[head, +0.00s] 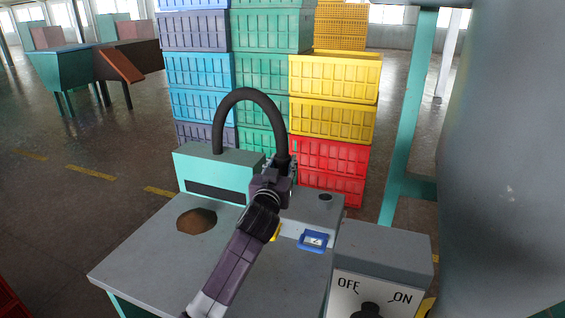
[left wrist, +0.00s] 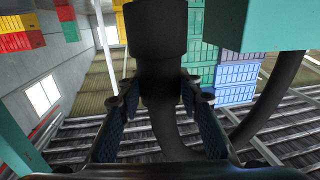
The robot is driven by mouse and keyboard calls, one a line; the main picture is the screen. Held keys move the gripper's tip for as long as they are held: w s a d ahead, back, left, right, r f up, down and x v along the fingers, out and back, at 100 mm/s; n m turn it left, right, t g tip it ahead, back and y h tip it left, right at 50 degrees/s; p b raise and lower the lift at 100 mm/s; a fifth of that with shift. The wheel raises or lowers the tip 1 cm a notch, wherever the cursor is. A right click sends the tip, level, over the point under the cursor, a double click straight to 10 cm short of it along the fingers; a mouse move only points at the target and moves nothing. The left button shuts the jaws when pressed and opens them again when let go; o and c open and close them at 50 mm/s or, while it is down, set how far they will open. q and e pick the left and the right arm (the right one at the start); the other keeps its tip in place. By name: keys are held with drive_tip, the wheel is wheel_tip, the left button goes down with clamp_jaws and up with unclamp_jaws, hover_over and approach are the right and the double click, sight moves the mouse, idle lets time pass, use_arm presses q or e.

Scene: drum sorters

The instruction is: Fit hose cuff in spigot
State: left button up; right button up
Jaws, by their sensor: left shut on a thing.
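The black hose (head: 247,94) rises from the teal-fronted box, arches over and comes down into my left gripper (head: 277,172). My left gripper is shut on the hose at its cuff end. In the left wrist view the wide dark cuff (left wrist: 157,28) shows beyond the fingers, with the thinner hose (left wrist: 167,120) between the two finger pads (left wrist: 160,112). A short dark round stub (head: 326,198), which looks like the spigot, stands on top of the grey block, right of my gripper and apart from it. The cuff's mouth is hidden in the head view. My right gripper is not in view.
The teal box (head: 215,172) stands at the back of the grey table (head: 150,262), near a round brown-filled hole (head: 197,220). A blue-framed gauge (head: 313,241) and an OFF/ON switch box (head: 382,262) are at the right. Stacked crates (head: 333,120) stand behind.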

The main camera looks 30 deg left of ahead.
sight(283, 173)
use_arm(q)
drive_tip(key=shift+f+b, duration=1.3)
drive_tip(key=shift+f, duration=0.6)
drive_tip(key=o, duration=1.3)
drive_tip(key=shift+o, duration=0.2)
drive_tip(key=v, duration=1.2)
